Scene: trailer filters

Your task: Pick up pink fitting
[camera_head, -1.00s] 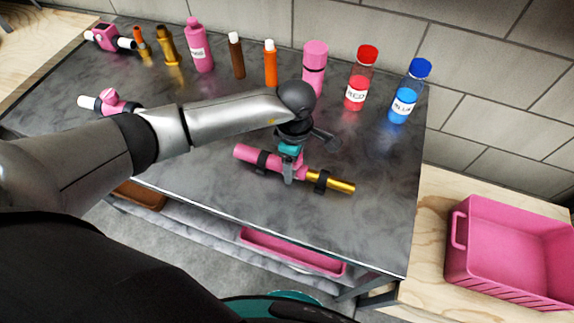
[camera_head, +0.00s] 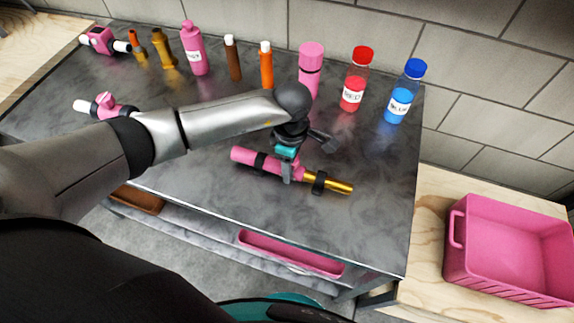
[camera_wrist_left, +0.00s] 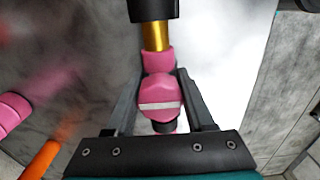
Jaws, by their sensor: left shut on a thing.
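A pink fitting (camera_wrist_left: 158,95) sits between a pink cylinder (camera_head: 245,155) and a gold rod (camera_head: 340,187) in one line over the front part of the dark table. Black bands or holders ring the cylinder and the rod. My left gripper (camera_head: 287,172) reaches down from above and is shut on the fitting, one finger on each side in the left wrist view. The gripper hides much of the fitting in the head view. A similar pink fitting with a white pipe (camera_head: 105,106) lies at the left. My right gripper is not in view.
A pink bottle (camera_head: 193,50), brown and orange tubes, a pink container (camera_head: 310,68), a red bottle (camera_head: 354,80) and a blue bottle (camera_head: 403,92) stand along the back. A pink crate (camera_head: 505,250) stands on wood at the right. The table's right front is clear.

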